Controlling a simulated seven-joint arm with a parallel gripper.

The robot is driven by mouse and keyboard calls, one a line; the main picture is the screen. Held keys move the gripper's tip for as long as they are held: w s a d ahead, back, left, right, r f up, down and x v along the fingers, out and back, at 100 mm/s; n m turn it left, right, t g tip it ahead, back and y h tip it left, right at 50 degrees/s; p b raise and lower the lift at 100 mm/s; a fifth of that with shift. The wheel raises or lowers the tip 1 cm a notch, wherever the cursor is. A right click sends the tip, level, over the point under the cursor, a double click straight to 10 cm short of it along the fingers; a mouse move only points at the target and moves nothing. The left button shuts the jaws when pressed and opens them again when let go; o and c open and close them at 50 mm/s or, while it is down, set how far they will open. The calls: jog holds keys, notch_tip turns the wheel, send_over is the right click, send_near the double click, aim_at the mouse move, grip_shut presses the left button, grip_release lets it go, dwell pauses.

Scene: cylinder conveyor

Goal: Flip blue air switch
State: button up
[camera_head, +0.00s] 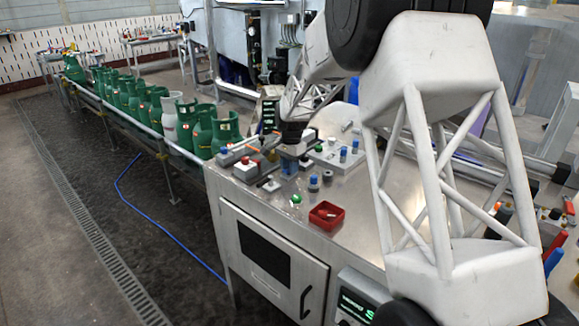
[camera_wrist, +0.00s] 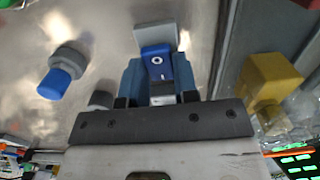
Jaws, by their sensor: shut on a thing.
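The blue air switch (camera_wrist: 156,62) has a white round mark on its face and a grey base, and it shows in the wrist view between my gripper's fingers. My gripper (camera_wrist: 159,85) is shut on the switch, with one blue-grey finger on each side. In the head view my gripper (camera_head: 289,165) points down at the left part of the metal worktop, and the switch is mostly hidden there by the fingers.
A blue-capped knob (camera_wrist: 60,76) stands left of the switch in the wrist view, and a yellow block (camera_wrist: 270,80) stands right. In the head view, a red tray (camera_head: 326,224) sits on the worktop (camera_head: 300,262). Green gas cylinders (camera_head: 202,132) line the conveyor at left.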

jog(key=o, duration=0.9)
jog(key=shift+w+d+r, duration=0.1)
jog(key=shift+d+r, duration=0.05)
jog(key=shift+r, duration=3.7)
